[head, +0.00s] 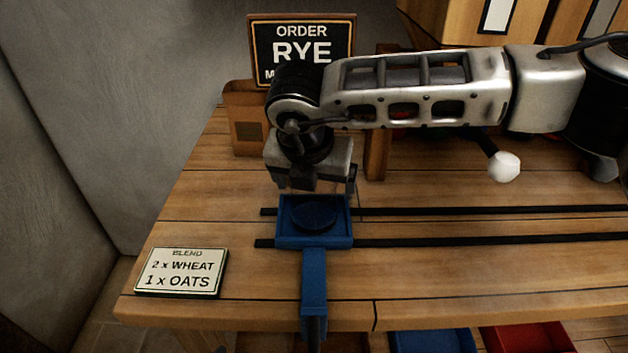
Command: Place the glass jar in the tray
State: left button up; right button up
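The blue tray (342,240) sits across two black rails on the wooden bench, with a dark round recess in its floor and a blue handle (314,280) toward the front edge. My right gripper (311,183) points down at the tray's back edge. Its fingers are hard to make out, so I cannot tell whether it is open or shut. I cannot make out a glass jar; the gripper and arm hide part of the area behind the tray. The tray's recess looks empty. My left gripper is not in view.
Two black rails (480,240) run right along the bench. A lever with a white knob (503,166) stands under my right arm. An "ORDER RYE" sign (300,45) stands behind. A "BLEND" card (181,271) lies front left. Blue and red bins (530,338) show below the bench.

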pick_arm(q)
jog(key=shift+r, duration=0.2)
pick_arm(e)
jog(key=shift+r+p, duration=0.25)
jog(key=shift+p, duration=0.1)
jog(key=b+v, duration=0.2)
jog(key=v, duration=0.8)
jog(key=shift+s+r, duration=0.15)
jog(key=shift+r, duration=0.1)
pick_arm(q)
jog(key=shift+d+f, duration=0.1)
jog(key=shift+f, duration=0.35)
pick_arm(e)
jog(key=shift+s+r, duration=0.25)
jog(key=shift+r, duration=0.3)
